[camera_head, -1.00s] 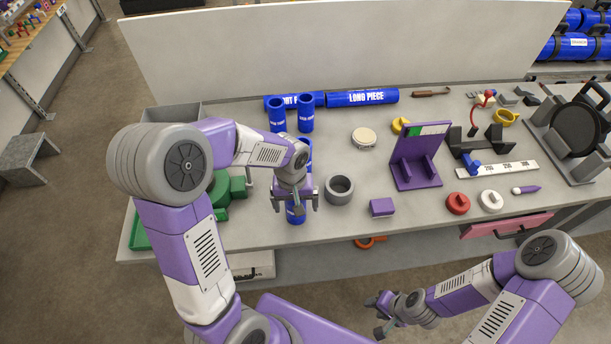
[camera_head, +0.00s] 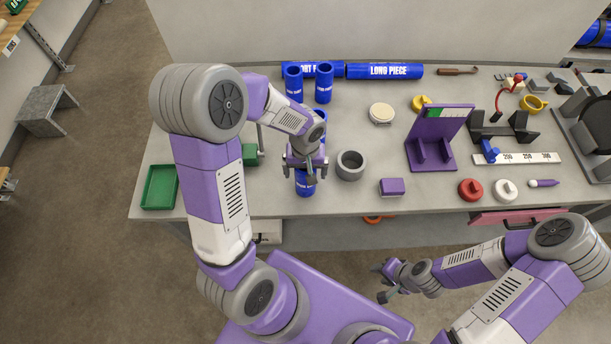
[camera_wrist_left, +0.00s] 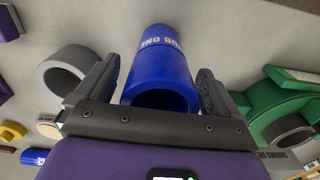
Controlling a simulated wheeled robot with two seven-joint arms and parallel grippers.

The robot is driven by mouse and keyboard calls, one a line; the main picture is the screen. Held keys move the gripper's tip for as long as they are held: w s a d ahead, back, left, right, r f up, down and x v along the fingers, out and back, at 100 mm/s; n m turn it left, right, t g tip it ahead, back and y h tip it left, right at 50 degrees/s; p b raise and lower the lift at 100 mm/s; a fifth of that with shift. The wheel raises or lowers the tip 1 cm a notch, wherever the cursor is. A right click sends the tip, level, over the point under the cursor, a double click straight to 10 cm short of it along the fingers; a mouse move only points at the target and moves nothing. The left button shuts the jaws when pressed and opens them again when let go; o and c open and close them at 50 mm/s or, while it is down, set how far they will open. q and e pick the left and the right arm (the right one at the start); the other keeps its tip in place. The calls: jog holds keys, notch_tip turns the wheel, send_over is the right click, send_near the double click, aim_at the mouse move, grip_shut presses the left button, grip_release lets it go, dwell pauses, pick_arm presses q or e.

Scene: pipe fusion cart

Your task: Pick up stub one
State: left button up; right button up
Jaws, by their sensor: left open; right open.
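Stub one, a blue upright cylinder (camera_head: 305,188), stands near the front edge of the bench, partly hidden under my left gripper (camera_head: 305,172). In the left wrist view, stub one (camera_wrist_left: 160,70) shows white lettering and its open end, and lies between the two spread fingers of my left gripper (camera_wrist_left: 156,88). The gripper is open, with a gap visible on each side of stub one. My right gripper (camera_head: 382,280) is open and empty, low in front of the bench.
Two blue stubs (camera_head: 293,85) (camera_head: 324,83) stand behind, and another (camera_head: 320,116) is partly hidden by my left wrist. A grey ring (camera_head: 350,166) is close to the right of stub one. A purple block (camera_head: 391,187) and green tray (camera_head: 160,188) flank the area.

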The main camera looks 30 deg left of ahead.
pick_arm(q)
jog(key=shift+c, duration=0.3)
jog(key=c, duration=1.1)
